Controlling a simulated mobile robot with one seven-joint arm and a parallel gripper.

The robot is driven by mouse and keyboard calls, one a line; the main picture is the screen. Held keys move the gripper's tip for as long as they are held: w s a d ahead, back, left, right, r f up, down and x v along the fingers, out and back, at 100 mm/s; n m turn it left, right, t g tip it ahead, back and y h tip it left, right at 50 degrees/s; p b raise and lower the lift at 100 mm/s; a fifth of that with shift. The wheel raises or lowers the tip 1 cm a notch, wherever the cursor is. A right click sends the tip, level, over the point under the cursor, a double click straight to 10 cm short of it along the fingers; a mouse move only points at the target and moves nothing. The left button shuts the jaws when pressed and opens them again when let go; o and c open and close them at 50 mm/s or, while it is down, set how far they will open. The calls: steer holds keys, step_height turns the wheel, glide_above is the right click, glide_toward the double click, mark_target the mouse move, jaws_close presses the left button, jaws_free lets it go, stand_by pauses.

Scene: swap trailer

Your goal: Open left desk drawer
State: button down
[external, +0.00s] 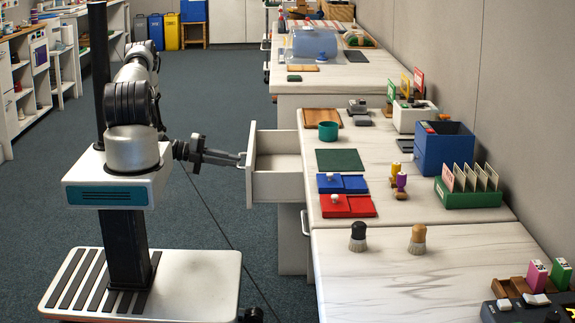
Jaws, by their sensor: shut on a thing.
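The left desk drawer (277,188) is pulled out of the white desk (408,214), and its inside shows pale and empty where I can see it. My gripper (240,159) is at the drawer's front panel (250,165), on its outer side. It is shut on the drawer handle, which is mostly hidden by the fingers. My arm reaches to the right from my column, and my base stands on the floor to the left of the desk.
The desk top holds a green cup (328,131), a green mat (340,159), blue and red boxes (346,206), a blue bin (444,148) and a green card rack (468,198). Two brushes (417,240) stand on the nearer desk. Open carpet (215,105) lies left of the desks.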

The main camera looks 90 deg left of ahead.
steer(key=shift+f+v, duration=0.25)
steer(key=shift+v, duration=0.9)
steer(key=shift+f+v, duration=0.25)
steer(key=shift+v, duration=0.95)
steer(key=shift+s, duration=0.1)
steer(key=c, duration=1.8)
jaws_free()
steer(key=shift+c, duration=0.2)
step_height(320, 180, up, 8)
steer(key=s+p, duration=0.2)
steer(key=s, duration=0.1)
steer(key=shift+f, duration=0.15)
